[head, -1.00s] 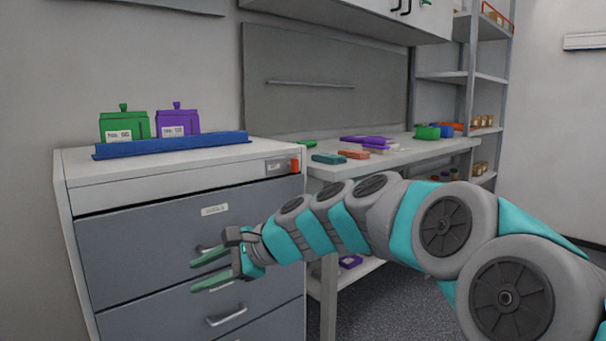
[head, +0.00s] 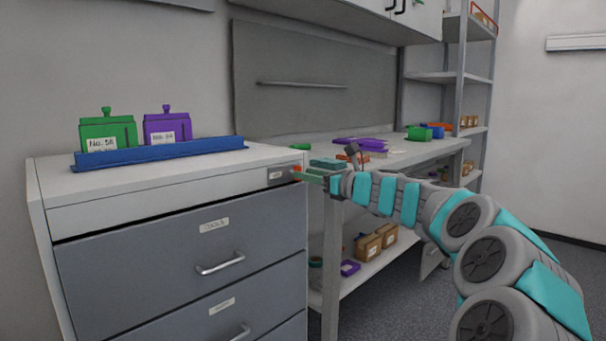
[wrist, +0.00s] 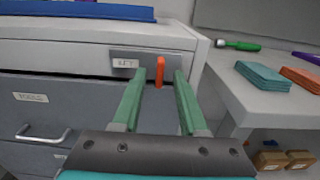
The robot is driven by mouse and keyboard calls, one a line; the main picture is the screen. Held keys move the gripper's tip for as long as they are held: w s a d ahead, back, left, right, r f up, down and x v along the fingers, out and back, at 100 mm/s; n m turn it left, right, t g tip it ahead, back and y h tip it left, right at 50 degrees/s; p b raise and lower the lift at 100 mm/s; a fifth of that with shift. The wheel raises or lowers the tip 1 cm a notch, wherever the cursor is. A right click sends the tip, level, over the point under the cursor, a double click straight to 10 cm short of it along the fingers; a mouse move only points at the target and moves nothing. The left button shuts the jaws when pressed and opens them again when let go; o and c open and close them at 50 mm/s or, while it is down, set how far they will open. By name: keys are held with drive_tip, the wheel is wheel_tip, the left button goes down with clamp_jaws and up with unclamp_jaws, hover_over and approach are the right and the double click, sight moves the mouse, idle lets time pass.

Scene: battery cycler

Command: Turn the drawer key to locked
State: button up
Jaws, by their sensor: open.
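The drawer key is a small orange-red upright tab (wrist: 160,71) on a grey lock plate (wrist: 146,58) with a white label, at the top right corner of the grey drawer cabinet (head: 160,180). In the wrist view my gripper (wrist: 165,75) is open, with its two green fingers on either side of the key, a gap on each side. In the head view my gripper (head: 305,174) is at the cabinet's top right corner and its fingers cover most of the key. The drawers look shut.
A blue tray (head: 205,147) with a green and a purple container stands on the cabinet top. The workbench (head: 400,160) to the right holds teal, orange and purple items. Boxes (head: 370,246) sit on its lower shelf.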

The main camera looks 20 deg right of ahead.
drive_tip(key=shift+x, duration=1.1)
clamp_jaws()
